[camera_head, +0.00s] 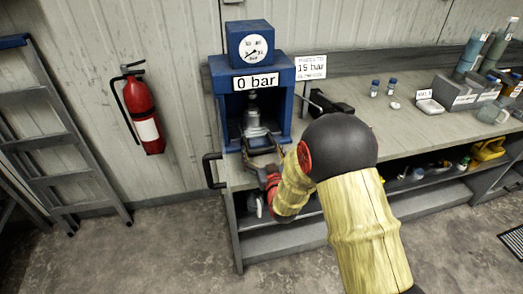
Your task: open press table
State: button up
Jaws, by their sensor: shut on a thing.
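The blue press (285,72) stands at the left end of the workbench. A round gauge (256,48) sits on top, and a sign on its front reads "0 bar". Inside its opening a metal cylinder part (253,122) stands above the press table (235,144), a flat plate low in the frame. My gripper (262,152) is at the front of the press, at the front edge of this plate, and is shut on it. The exact contact is small and partly hidden by the gripper and my yellow-sleeved arm.
A black curved handle (209,171) sticks out at the bench's left end. A black pump (328,104) with a lever is right of the press. Small bottles (375,88) and a grey rack (455,92) stand farther right. A fire extinguisher (140,108) and ladder (55,130) are left.

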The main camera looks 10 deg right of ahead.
jog(key=s+b, duration=0.2)
jog(key=s, duration=1.6)
jog(key=shift+c, duration=0.2)
jog(key=o, duration=1.5)
jog(key=s, duration=0.7)
jog(key=shift+s, duration=0.25)
